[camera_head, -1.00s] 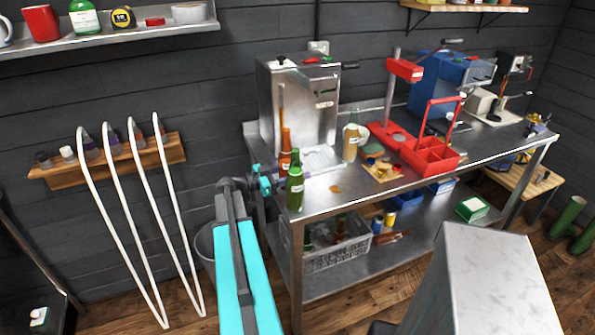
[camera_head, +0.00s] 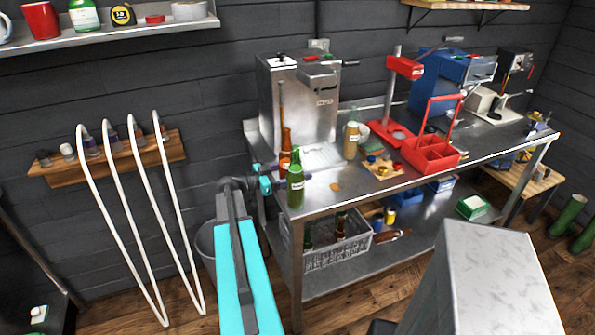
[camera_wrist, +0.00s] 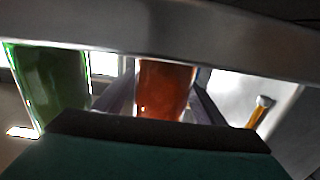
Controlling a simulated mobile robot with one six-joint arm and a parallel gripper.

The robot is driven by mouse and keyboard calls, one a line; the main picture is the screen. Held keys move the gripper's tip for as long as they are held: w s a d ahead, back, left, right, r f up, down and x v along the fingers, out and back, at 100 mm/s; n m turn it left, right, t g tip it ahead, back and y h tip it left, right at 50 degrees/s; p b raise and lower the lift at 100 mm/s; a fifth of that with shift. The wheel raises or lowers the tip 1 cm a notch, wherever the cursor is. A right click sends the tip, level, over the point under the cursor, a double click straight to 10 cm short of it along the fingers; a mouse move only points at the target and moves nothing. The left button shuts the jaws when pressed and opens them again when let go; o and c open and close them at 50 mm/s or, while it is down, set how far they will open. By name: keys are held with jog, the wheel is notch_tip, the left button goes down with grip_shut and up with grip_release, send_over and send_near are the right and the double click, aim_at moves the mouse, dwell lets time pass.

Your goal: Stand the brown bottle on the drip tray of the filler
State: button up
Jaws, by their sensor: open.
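The brown bottle (camera_head: 285,158) stands upright on the steel bench, just left of the drip tray (camera_head: 322,157) of the steel filler (camera_head: 300,100). My gripper (camera_head: 279,172) is at the bench's left end, low beside the brown bottle and partly hidden behind a green bottle (camera_head: 296,187). In the wrist view the brown bottle (camera_wrist: 165,88) shows between the two open fingers (camera_wrist: 160,100). I cannot tell whether either finger touches it. The green bottle (camera_wrist: 50,85) is close by at the left in that view. The drip tray looks empty.
An amber-filled bottle (camera_head: 351,140) stands right of the drip tray. A small wooden board with caps (camera_head: 381,168), a red capper (camera_head: 396,130) and a red carrier (camera_head: 432,155) are further right. A grey crate (camera_head: 338,252) is on the lower shelf.

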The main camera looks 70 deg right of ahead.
jog(key=shift+r+p, duration=0.2)
jog(key=shift+p, duration=0.1)
jog(key=shift+w+a+f, duration=0.15)
jog(key=shift+w+a, duration=0.05)
jog(key=b+v, duration=0.4)
jog(key=v, duration=0.7)
jog(key=shift+w+a+b, duration=0.2)
jog(key=shift+b, duration=0.15)
